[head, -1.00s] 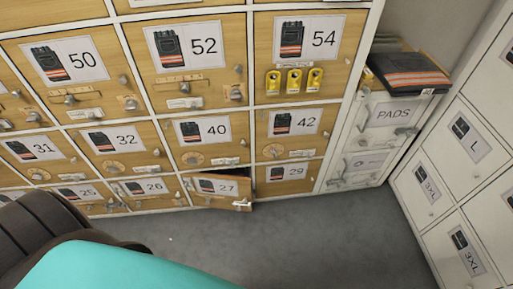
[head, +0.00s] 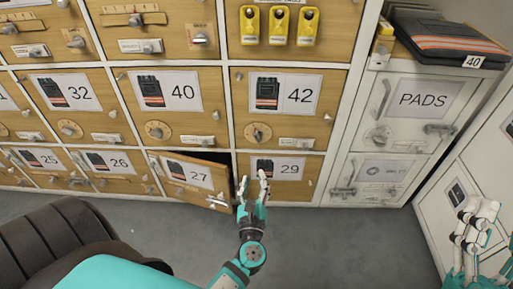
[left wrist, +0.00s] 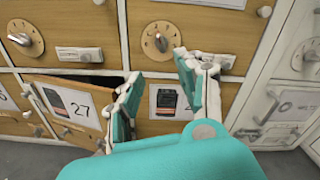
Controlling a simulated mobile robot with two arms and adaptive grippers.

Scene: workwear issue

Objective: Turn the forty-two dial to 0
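The forty-two dial (head: 258,132) is a small round tan dial with a knob, below the 42 label (head: 288,94) on a wooden locker door. It also shows in the left wrist view (left wrist: 160,40), with a small red mark near its top; the numbers are too small to read. My left gripper (head: 252,182) is open and empty, below the dial and in front of the 29 door. In the left wrist view its fingers (left wrist: 158,78) stand apart below the dial, not touching it. My right gripper (head: 476,220) is at the right edge; its finger gap is unclear.
The 27 door (head: 190,172) stands ajar just left of my left gripper. The forty dial (head: 158,130) is on the door left of 42. A white PADS cabinet (head: 392,128) stands right. The grey floor (head: 330,240) is clear.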

